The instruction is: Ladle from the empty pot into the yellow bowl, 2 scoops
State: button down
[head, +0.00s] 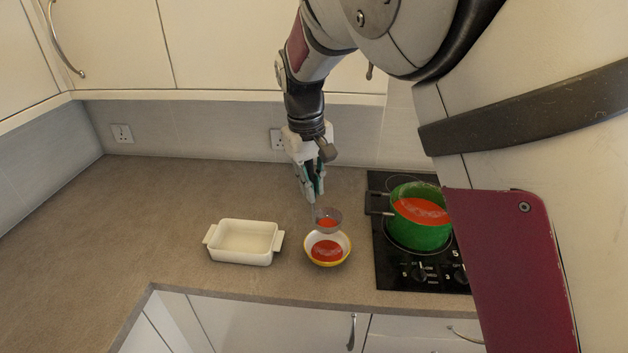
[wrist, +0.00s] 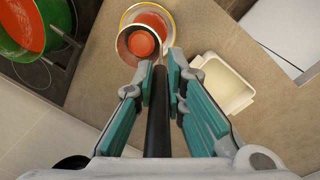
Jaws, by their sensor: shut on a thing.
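My gripper (head: 314,186) is shut on the dark handle of a ladle (head: 328,221). In the wrist view the handle runs between the teal finger pads of my gripper (wrist: 162,95). The ladle's bowl (wrist: 140,42) holds some red liquid and hangs above the yellow bowl, over its far part in the head view. The yellow bowl (head: 313,258) has a white inside and stands on the counter with red liquid in it. The green pot (head: 420,236) stands on the hob and is not empty: it holds red liquid, also seen in the wrist view (wrist: 58,20).
A white rectangular dish (head: 240,257) with two handles stands empty, left of the yellow bowl. The black hob (head: 394,272) with knobs lies to the right. Cabinets (head: 220,50) hang above the counter. The counter's left part is clear.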

jog(key=s+d+f+t+y+b, duration=0.2)
jog(key=s+d+f+t+y, duration=0.1)
jog(key=s+d+f+t, duration=0.1)
jog(key=shift+s+f+t, duration=0.55)
jog(key=shift+s+t, duration=0.35)
jog(key=shift+s, duration=0.05)
dwell(0.5)
jog(key=shift+f, duration=0.1)
jog(key=shift+s+d+f+m+t+y+p, duration=0.15)
jog(key=shift+s+d+f+t+y+p, duration=0.15)
jog(key=shift+s+t+p, duration=0.3)
jog(key=shift+s+d+f+m+t+y+p, duration=0.2)
jog(key=shift+s+f+t+y+p, duration=0.15)
jog(key=shift+p, duration=0.3)
jog(key=shift+d+f+p, duration=0.1)
jog(key=shift+f+p, duration=0.05)
jog(key=shift+p, duration=0.65)
